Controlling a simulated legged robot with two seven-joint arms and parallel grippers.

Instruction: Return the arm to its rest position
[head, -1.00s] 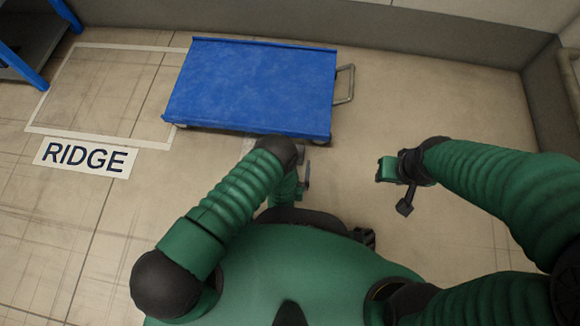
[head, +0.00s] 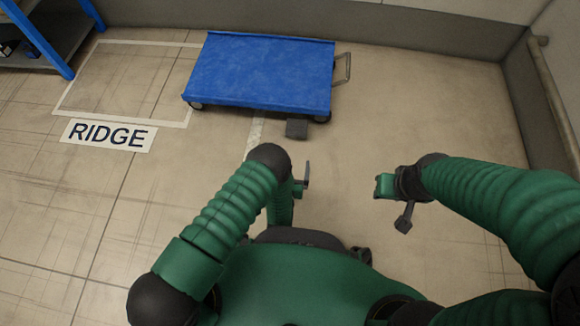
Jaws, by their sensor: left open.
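My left arm, in green sleeving with dark joints, bends up from the lower left and then down. My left gripper (head: 302,184) shows beside its dark joint, partly hidden by the arm. It is open, with no object seen in it. My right arm comes in from the right, and my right gripper (head: 393,198) hangs over bare floor. One dark finger points down there; I cannot tell whether its jaws are open or shut. Nothing is seen held in it.
A blue flatbed cart (head: 262,72) with a metal handle stands ahead, its top empty. A small dark block (head: 296,129) lies on the floor before it. A floor label reading RIDGE (head: 108,135) and a blue-framed shelf (head: 40,40) are at left. Floor at right is clear.

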